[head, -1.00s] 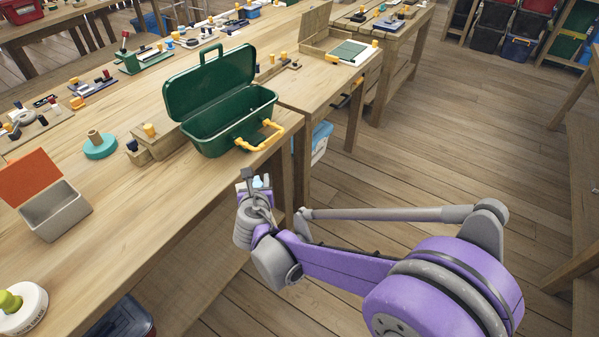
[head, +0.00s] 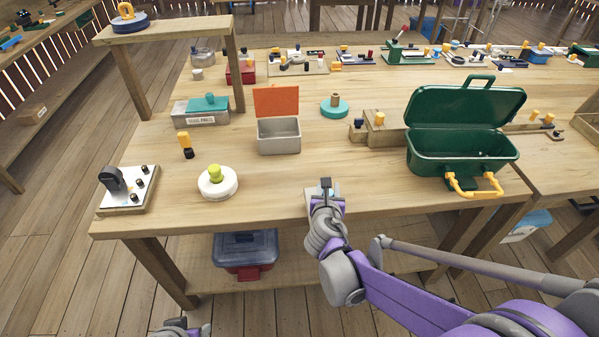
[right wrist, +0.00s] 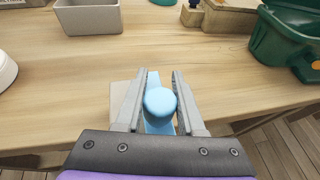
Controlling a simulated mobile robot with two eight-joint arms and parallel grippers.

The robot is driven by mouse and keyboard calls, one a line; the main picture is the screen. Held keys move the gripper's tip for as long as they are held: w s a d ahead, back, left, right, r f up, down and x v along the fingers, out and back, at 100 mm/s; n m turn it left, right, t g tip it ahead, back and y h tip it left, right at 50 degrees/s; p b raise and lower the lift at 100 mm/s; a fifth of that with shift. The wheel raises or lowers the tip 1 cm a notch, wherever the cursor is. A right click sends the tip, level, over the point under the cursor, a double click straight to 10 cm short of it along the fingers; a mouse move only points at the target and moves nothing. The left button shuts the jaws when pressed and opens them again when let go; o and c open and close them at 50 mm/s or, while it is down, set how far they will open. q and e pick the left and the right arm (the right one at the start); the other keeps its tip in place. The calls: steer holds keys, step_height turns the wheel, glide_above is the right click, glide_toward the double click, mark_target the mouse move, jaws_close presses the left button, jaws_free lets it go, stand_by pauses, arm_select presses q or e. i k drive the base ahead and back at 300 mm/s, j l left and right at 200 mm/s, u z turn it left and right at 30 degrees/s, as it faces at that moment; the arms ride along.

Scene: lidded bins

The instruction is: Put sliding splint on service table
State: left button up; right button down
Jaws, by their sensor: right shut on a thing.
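My right gripper (head: 323,188) is shut on a light-blue piece with a round knob, taken to be the sliding splint (right wrist: 159,103). The right wrist view shows its two fingers on either side of the knob, with a pale flat part beside it at the left. The fingers hide much of the piece, and in the head view it is too small to make out well. The gripper is at the front edge of the long wooden table (head: 290,190). My left gripper (head: 180,328) only partly shows at the bottom edge; its fingers are unclear. I cannot tell which table is the service table.
A grey bin with an open orange lid (head: 279,137) and an open green case (head: 462,150) stand on the table. A white round container (head: 217,188) and a switch box (head: 128,195) are at the left. A small raised wooden stand (head: 175,30) is at the back left.

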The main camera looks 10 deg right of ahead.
mark_target(335, 176)
steer(key=l+u, duration=0.15)
steer(key=u, duration=0.3)
steer(key=i+l+u, duration=0.1)
steer(key=l+u, duration=0.15)
steer(key=u, duration=0.25)
steer(key=l, duration=1.05)
